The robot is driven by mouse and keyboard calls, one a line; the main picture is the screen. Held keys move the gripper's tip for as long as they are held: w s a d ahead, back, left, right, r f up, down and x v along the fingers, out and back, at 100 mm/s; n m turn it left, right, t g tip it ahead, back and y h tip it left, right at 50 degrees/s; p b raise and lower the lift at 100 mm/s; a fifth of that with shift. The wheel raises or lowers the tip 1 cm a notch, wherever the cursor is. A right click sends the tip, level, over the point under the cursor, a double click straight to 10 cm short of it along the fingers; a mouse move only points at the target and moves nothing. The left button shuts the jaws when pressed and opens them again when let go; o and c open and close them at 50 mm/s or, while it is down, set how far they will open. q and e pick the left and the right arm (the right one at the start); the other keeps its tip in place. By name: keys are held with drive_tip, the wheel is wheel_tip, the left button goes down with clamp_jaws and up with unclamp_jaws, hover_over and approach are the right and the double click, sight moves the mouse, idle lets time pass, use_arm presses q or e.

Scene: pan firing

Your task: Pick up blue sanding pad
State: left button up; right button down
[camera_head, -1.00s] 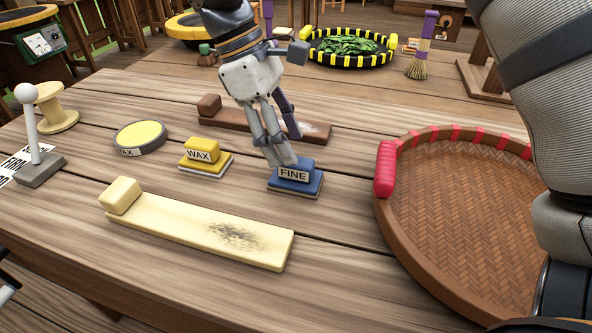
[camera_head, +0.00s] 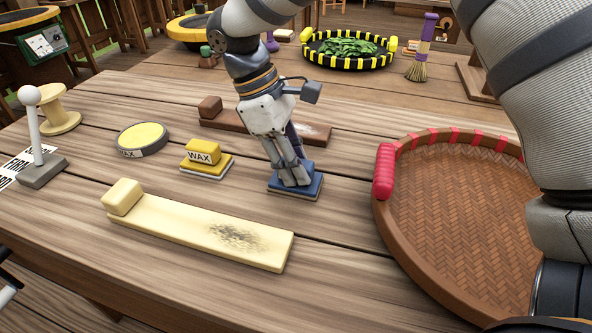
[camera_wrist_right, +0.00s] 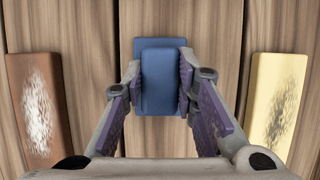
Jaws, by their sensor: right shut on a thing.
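The blue sanding pad (camera_head: 314,188) lies on the wooden table, with a raised block on a wider flat base. In the right wrist view the pad (camera_wrist_right: 160,78) sits upright between the fingers, which touch both sides of its raised block. My right gripper (camera_head: 291,177) reaches down over the pad and is shut on that block. The fingers hide the pad's label in the head view. The pad's base appears to rest on the table.
A yellow wax pad (camera_head: 205,158) and a round wax tin (camera_head: 141,138) lie left of the blue pad. A pale yellow board (camera_head: 190,229) lies in front, a brown board (camera_head: 232,124) behind. A large woven tray (camera_head: 455,220) stands right. Bare table lies between them.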

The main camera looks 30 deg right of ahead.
wheel_tip(320, 180, up, 3)
drive_tip(key=shift+r, duration=0.1)
drive_tip(key=s+a+r, duration=0.5)
drive_tip(key=a+r, duration=0.4)
drive_tip(key=a, duration=0.4)
drive_tip(key=shift+r+p, duration=0.35)
drive_tip(key=shift+r, duration=0.05)
drive_tip(key=c, duration=1.9)
unclamp_jaws()
clamp_jaws()
